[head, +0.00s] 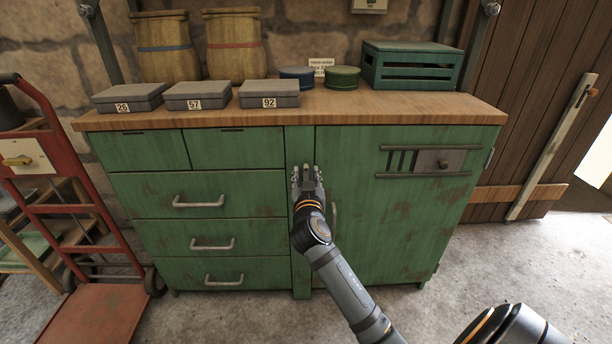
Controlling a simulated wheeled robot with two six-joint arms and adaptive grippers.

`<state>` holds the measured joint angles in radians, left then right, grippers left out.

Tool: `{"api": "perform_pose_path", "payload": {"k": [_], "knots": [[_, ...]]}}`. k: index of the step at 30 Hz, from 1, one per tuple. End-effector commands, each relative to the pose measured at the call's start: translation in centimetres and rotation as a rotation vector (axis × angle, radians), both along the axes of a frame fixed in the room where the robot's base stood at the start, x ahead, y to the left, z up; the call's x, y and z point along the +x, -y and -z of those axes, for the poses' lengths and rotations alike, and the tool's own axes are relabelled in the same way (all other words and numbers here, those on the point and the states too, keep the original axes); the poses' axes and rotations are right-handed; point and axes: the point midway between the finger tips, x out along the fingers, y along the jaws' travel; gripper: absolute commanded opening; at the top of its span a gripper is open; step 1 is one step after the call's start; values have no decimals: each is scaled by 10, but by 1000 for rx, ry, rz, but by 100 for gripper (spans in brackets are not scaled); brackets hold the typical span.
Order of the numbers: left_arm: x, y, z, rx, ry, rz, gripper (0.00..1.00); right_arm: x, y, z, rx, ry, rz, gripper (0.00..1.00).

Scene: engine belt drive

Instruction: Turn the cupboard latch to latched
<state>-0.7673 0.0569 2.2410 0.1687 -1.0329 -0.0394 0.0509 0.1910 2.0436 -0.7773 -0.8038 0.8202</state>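The green cupboard (250,220) stands against the stone wall, with drawers on its left and one wide door (400,235) on its right. My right gripper (307,170) is in front of the post at the door's left edge, just below the worktop. Its two fingers look spread apart, with a small light piece between them. This may be part of the latch, but the gripper hides most of that spot, so the latch's position cannot be told. My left gripper is out of view.
A curved door handle (334,217) is just right of my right wrist. Boxes, tins, sacks and a green crate (411,66) stand on the worktop (385,106). A red hand truck (70,200) is at left.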

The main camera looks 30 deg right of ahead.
Motion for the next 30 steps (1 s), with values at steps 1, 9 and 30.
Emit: {"api": "perform_pose_path", "payload": {"k": [1,9,30], "knots": [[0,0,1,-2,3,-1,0,3,2,0,0,0,0,39],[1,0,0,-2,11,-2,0,7,5,0,1,-1,0,39],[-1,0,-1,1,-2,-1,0,7,4,0,-19,-14,0,0]]}}
